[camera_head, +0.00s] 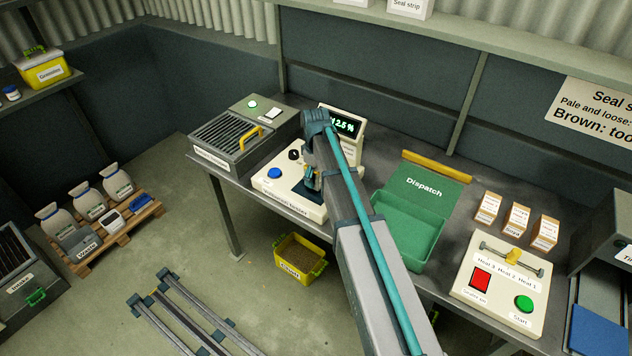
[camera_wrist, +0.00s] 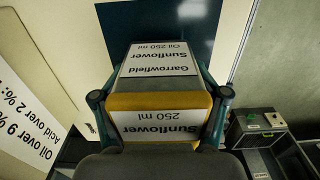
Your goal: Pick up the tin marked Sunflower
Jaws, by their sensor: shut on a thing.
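The Sunflower tin (camera_wrist: 160,98) fills the middle of the wrist view. It has a grey body, a mustard-yellow band and white labels reading "Garrowfield Sunflower Oil 250 ml", upside down in the picture. My gripper (camera_wrist: 160,104) is shut on it, with one finger against each side. In the head view my gripper (camera_head: 313,182) is low over the cream tester (camera_head: 285,196) with the blue button. My arm hides the tin there. A dark blue patch on a cream surface shows behind the tin in the wrist view; I cannot tell whether the tin touches it.
Several small cartons (camera_head: 517,218) and a cream control panel (camera_head: 500,280) stand farther right. A grey slotted unit (camera_head: 245,135) is at the left, and a display (camera_head: 343,127) stands behind.

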